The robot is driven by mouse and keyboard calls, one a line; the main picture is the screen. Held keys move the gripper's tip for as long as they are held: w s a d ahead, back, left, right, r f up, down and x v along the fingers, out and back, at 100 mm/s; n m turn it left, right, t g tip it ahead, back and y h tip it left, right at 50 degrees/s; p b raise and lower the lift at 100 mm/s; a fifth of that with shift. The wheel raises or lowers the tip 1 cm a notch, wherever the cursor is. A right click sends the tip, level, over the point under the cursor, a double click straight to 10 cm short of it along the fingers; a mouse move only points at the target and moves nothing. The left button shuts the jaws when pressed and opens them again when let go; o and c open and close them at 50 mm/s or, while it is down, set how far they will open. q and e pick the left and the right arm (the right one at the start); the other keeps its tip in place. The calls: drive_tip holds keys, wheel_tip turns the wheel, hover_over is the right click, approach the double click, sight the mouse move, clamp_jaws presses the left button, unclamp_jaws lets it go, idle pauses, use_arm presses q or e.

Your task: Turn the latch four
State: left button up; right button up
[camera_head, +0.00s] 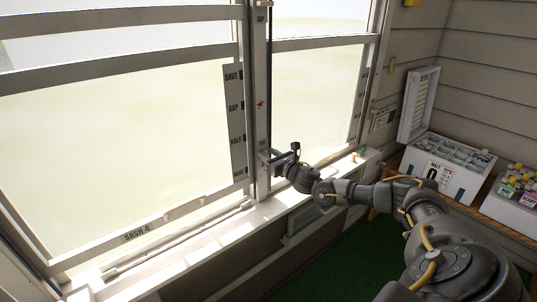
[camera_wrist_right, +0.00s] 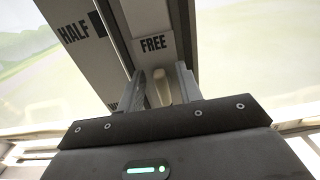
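My right gripper (camera_head: 268,157) reaches the upright post (camera_head: 259,100) between two window panes. In the right wrist view its two fingers (camera_wrist_right: 166,88) stand apart on either side of a small pale lever (camera_wrist_right: 162,90), which looks like the latch. Slim gaps seem to show between the fingers and the lever; contact at the tips cannot be told. A label "FREE" (camera_wrist_right: 153,43) is on the post above the lever. The lower window sash, marked "SASH 4" (camera_head: 137,236), is beside the post. My left gripper is not in view.
A scale strip (camera_head: 234,120) reading SHUT, GAP and HALF runs beside the post. The white sill (camera_head: 205,240) lies below. At right, an open white case (camera_head: 448,168) and a second box (camera_head: 512,205) of small parts stand on a wooden bench.

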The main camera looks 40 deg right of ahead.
clamp_jaws()
drive_tip(key=shift+d+m, duration=0.1)
drive_tip(key=shift+m, duration=0.2)
drive_tip(key=m+b, duration=0.1)
drive_tip(key=m, duration=0.4)
drive_tip(key=d+f+m+b, duration=0.1)
drive_tip(key=m+b, duration=0.1)
drive_tip(key=m, duration=0.4)
drive_tip(key=m+b, duration=0.1)
drive_tip(key=m, duration=0.5)
drive_tip(key=shift+d+f+b, duration=0.35)
drive_tip(key=shift+d+b, duration=0.05)
drive_tip(key=shift+m, duration=0.3)
